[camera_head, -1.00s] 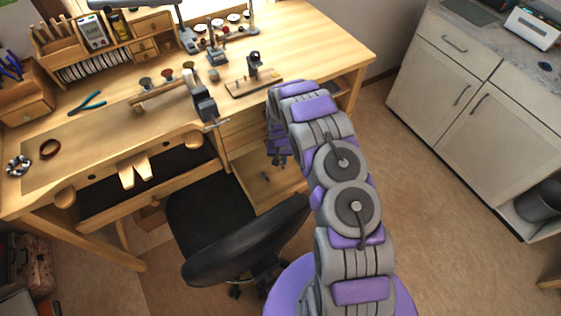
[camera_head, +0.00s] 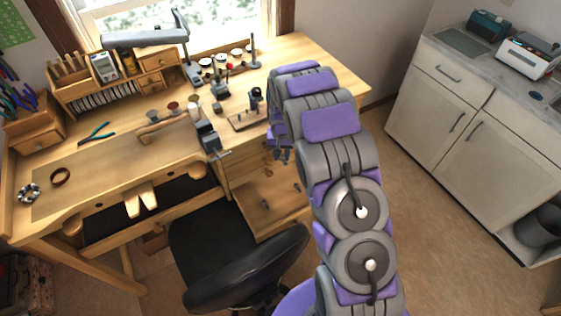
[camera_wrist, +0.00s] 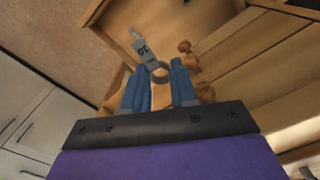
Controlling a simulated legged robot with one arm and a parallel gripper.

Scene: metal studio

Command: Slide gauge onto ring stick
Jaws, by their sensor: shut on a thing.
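My gripper (camera_wrist: 161,86) shows two blue fingers in the wrist view, shut on a grey metal ring gauge (camera_wrist: 161,72). A flat tag with number marks (camera_wrist: 145,52) extends from the ring, away from my gripper. In the head view my gripper (camera_head: 281,154) hangs at the right front of the workbench, beside its drawers, and the gauge cannot be made out there.
A black chair (camera_head: 250,270) stands in front. The bench's right back corner is clear. White cabinets (camera_head: 480,130) stand right.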

